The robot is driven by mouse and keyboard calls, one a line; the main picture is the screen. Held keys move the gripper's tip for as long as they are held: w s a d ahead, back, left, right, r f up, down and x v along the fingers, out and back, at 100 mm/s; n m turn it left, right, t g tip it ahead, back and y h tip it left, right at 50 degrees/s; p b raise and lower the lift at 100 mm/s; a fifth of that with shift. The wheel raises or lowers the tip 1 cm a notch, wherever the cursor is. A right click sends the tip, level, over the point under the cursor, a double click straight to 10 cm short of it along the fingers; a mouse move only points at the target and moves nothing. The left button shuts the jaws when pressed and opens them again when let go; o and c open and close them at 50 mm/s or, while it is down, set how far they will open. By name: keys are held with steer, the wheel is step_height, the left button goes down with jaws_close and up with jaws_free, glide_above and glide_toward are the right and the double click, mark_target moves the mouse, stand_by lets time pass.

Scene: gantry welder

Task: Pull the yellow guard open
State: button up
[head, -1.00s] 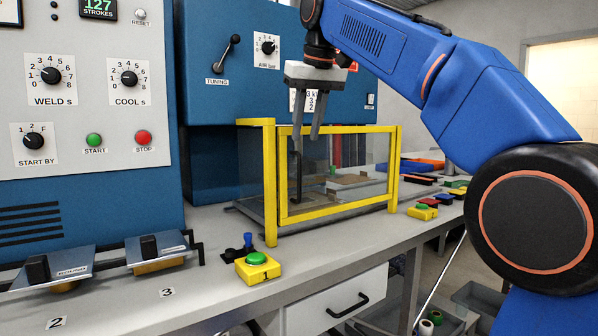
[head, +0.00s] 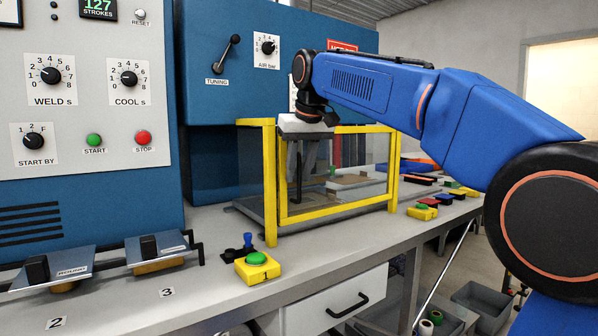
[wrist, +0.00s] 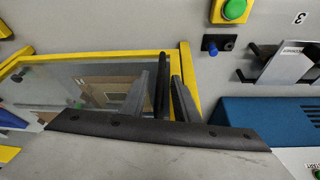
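The yellow guard (head: 268,185) is a yellow-framed clear panel on the bench, and it looks shut. It also shows in the wrist view (wrist: 188,60). Its black upright handle (wrist: 162,85) stands near the frame's left side in the head view (head: 297,182). My gripper (head: 308,165) points down at the guard's upper left part. In the wrist view its two grey fingers (wrist: 158,100) are apart, one on each side of the handle. I cannot tell whether either finger touches it.
A yellow box with a green button (head: 257,266) and a blue knob (head: 248,241) are on the bench in front of the guard. A blue machine (head: 225,110) rises behind. More button boxes (head: 422,212) lie to the right.

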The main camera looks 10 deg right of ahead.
jaws_close()
